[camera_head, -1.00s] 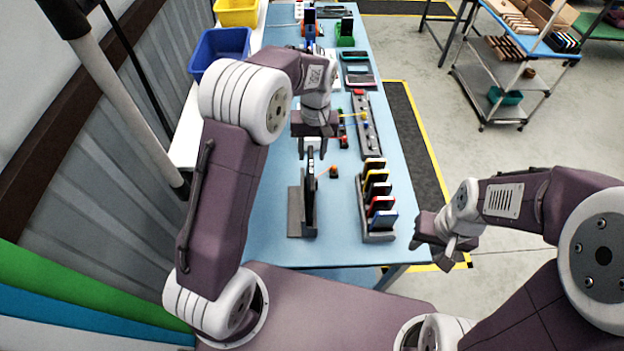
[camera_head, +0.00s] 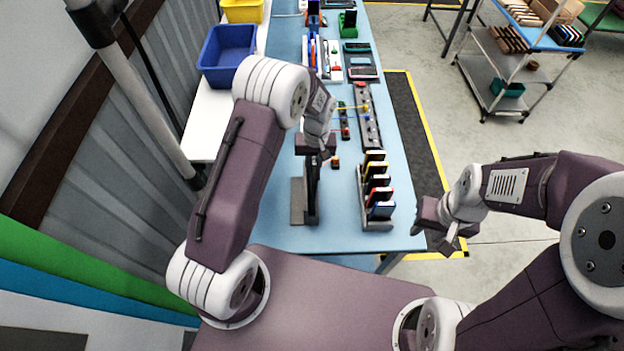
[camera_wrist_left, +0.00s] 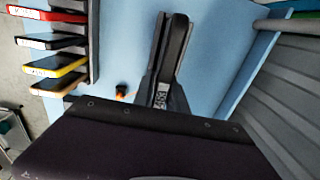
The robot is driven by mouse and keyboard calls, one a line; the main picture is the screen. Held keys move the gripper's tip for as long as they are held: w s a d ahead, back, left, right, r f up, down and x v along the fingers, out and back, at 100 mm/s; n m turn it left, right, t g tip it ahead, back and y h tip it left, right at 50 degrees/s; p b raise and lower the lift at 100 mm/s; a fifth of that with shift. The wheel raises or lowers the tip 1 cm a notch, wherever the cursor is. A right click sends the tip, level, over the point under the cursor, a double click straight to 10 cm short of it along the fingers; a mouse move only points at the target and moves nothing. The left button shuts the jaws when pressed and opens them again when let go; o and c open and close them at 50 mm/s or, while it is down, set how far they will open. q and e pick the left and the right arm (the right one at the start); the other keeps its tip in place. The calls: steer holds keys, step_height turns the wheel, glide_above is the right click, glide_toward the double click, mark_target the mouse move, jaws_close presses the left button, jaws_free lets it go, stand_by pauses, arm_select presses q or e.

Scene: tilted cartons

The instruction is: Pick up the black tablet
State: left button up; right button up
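The black tablet (camera_head: 312,192) stands on edge in a dark grey stand (camera_head: 298,203) near the front of the blue table. In the left wrist view the tablet (camera_wrist_left: 177,45) runs away from the gripper. My left gripper (camera_head: 316,155) is at the tablet's upper end; its grey fingertips (camera_wrist_left: 162,92) show around that end in the wrist view. Whether they press on it cannot be told. My right gripper (camera_head: 442,243) is off the table's right front corner, empty, its fingers apart.
A rack (camera_head: 373,224) of several coloured-edge devices stands right of the tablet. A small orange-black item (camera_head: 336,161) and a grey strip (camera_head: 368,120) lie behind. A blue bin (camera_head: 228,52) is at back left.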

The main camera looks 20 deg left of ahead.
mark_target(314, 158)
arm_select(q)
jaws_close()
steer(key=shift+w+r, duration=0.1)
steer(key=shift+w+r+b, duration=0.15)
steer(key=shift+r+b, duration=0.3)
steer(key=shift+r, duration=0.15)
step_height(314, 158, up, 4)
steer(key=shift+d+f+b, duration=0.1)
steer(key=shift+d+b, duration=0.05)
steer(key=shift+b, duration=0.5)
steer(key=shift+r+b, duration=0.3)
steer(key=shift+r, duration=0.6)
steer(key=w+d+b, duration=0.3)
steer(key=d, duration=1)
steer(key=shift+w+d, duration=0.25)
steer(key=shift+w, duration=0.05)
